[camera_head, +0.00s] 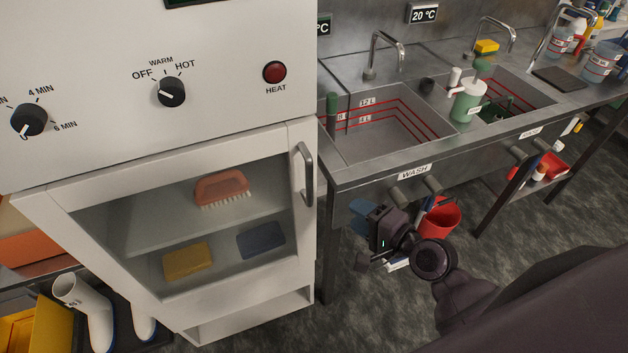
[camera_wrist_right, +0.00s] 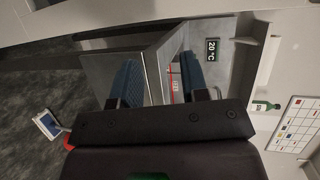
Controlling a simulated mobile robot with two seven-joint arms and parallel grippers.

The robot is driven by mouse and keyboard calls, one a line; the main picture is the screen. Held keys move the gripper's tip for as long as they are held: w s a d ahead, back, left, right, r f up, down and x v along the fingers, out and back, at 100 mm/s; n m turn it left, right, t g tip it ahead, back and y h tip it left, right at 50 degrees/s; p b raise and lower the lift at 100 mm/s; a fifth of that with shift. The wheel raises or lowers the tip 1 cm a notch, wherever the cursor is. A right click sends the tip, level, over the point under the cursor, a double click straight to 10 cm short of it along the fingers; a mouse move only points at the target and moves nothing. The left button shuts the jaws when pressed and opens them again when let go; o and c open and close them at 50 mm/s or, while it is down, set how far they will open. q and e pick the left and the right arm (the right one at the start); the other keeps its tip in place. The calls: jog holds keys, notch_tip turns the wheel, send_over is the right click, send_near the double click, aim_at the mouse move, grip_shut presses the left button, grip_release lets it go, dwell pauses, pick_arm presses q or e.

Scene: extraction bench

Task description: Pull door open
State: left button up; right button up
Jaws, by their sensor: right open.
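The door (camera_head: 305,215) is a white frame with a glass pane on the front of the white cabinet at left in the head view. It appears shut. Its grey vertical handle (camera_head: 306,174) is near the upper right corner. My right gripper (camera_head: 360,215) is right of the handle and a little lower, apart from it. In the right wrist view its two blue fingers (camera_wrist_right: 160,80) are spread with nothing held between them. The handle cannot be made out in the wrist view. My left gripper is not in view.
Behind the glass are an orange brush (camera_head: 221,187), a yellow sponge (camera_head: 187,261) and a blue sponge (camera_head: 261,240). Knobs and a red heat button (camera_head: 275,72) sit above. The steel sink bench (camera_head: 340,178) stands to the right, with a red bucket (camera_head: 441,217) below.

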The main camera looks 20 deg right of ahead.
notch_tip(320, 180, up, 4)
jog(key=a+m+y, duration=0.1)
jog(key=m+y, duration=0.2)
jog(key=m, duration=0.7)
jog(key=r+m+y+p, duration=0.1)
jog(key=m+p, duration=0.1)
jog(key=m, duration=0.3)
send_over(310, 204)
jog(key=shift+w+d+t, duration=0.1)
jog(key=shift+w+t, duration=0.2)
jog(key=shift+w, duration=0.1)
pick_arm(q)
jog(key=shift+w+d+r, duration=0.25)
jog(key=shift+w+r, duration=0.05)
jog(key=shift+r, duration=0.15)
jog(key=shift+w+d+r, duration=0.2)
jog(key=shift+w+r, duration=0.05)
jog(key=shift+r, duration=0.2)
pick_arm(e)
grip_shut()
